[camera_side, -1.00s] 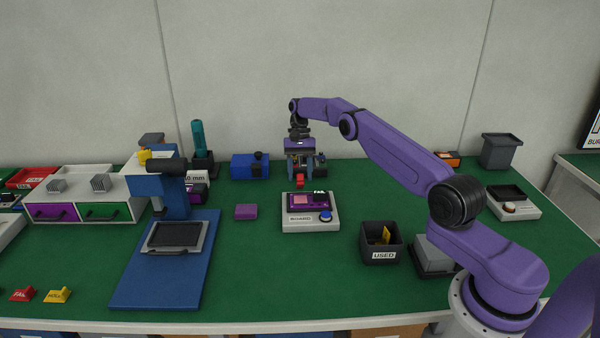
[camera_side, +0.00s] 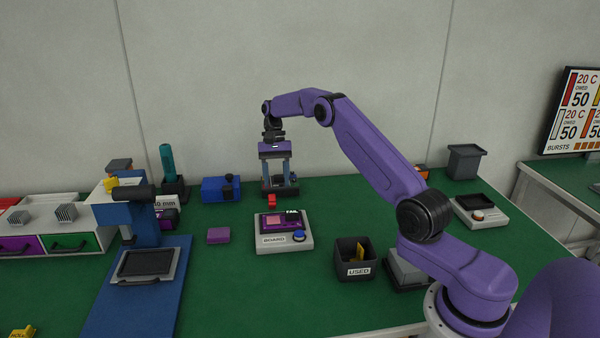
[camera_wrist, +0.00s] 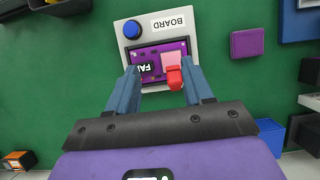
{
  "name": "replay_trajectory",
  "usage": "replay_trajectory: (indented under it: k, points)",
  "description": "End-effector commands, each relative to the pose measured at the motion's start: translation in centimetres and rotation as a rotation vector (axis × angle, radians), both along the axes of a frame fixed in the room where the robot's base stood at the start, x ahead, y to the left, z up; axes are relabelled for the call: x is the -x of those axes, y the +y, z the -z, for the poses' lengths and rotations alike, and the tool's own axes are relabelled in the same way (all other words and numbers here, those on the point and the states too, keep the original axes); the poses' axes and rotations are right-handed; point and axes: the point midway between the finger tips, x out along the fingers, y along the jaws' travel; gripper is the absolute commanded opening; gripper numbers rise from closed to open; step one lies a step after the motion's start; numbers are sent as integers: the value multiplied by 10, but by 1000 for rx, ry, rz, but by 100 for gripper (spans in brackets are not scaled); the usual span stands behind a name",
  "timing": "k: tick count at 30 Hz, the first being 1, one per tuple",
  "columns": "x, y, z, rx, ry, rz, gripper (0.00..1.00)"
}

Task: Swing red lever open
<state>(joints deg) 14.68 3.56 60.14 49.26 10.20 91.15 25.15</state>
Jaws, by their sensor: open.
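The red lever (camera_side: 272,201) shows as a small red block just behind the board fixture (camera_side: 265,243), below my gripper (camera_side: 279,190). In the wrist view the red lever (camera_wrist: 174,78) appears between the fingertips of my gripper (camera_wrist: 160,73), nearer the right finger, over the edge of the purple board (camera_wrist: 145,52). My gripper points down with its fingers apart and nothing held. I cannot tell the height gap between fingertips and lever. The lever's pivot is hidden.
The USED bin (camera_side: 355,262) stands right of the fixture. A purple block (camera_side: 219,236) lies to its left, and a blue box (camera_side: 220,189) stands behind that. A blue press (camera_side: 146,215) is farther left. The green table in front of the fixture is clear.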

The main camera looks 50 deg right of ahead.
Motion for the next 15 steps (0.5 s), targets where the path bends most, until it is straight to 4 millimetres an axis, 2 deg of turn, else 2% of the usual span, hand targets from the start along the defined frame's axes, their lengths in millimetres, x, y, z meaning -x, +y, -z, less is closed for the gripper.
replay_trajectory:
  k: [7,15]
  points:
    - [21,6,-26,0,-1,-2,51]
    - [46,12,-37,0,0,0,51]
